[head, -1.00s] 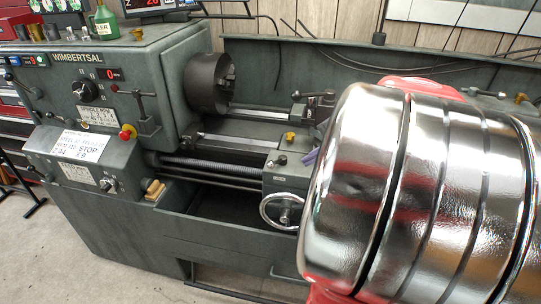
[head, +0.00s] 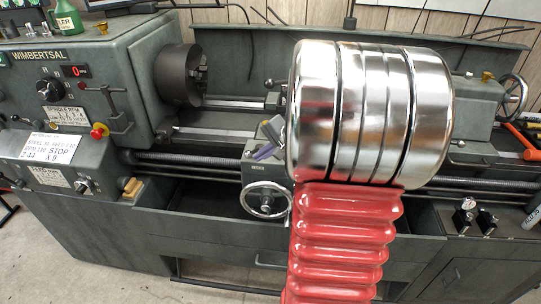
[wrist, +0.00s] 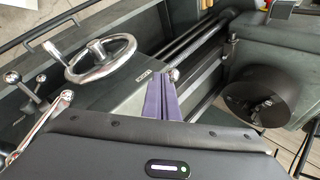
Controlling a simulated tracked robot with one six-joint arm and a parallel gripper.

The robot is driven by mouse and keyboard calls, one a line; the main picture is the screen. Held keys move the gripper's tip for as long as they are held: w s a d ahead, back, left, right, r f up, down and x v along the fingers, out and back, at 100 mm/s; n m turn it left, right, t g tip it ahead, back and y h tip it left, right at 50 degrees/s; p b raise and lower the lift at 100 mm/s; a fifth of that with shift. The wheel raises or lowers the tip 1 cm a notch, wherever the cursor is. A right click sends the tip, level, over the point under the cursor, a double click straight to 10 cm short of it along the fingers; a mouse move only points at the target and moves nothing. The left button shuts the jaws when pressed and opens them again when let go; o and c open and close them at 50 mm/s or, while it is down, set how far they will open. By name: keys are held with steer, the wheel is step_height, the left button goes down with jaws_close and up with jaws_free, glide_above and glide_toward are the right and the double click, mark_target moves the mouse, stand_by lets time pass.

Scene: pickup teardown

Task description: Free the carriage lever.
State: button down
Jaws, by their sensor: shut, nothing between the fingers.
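The lathe carriage (head: 255,172) with its chrome handwheel (head: 267,200) is partly hidden behind my arm in the head view. In the wrist view the handwheel (wrist: 103,60) is at upper left. Beside it are a silver lever with a round knob (wrist: 50,115) and black-stemmed levers (wrist: 30,88); which one is the carriage lever I cannot tell. My gripper's purple fingers (wrist: 165,97) are together and empty, above the carriage edge and to the right of these levers. They also show in the head view (head: 265,150) above the handwheel. I see no contact with a lever.
The chuck (head: 180,75) is at the left of the bed and at right in the wrist view (wrist: 257,100). A red emergency button (head: 98,131) is on the headstock. The tailstock handwheel (head: 513,93) and an orange-handled tool (head: 522,140) are at right. The leadscrew (head: 190,160) runs along the front.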

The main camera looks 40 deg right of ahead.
steer(key=shift+w, duration=0.6)
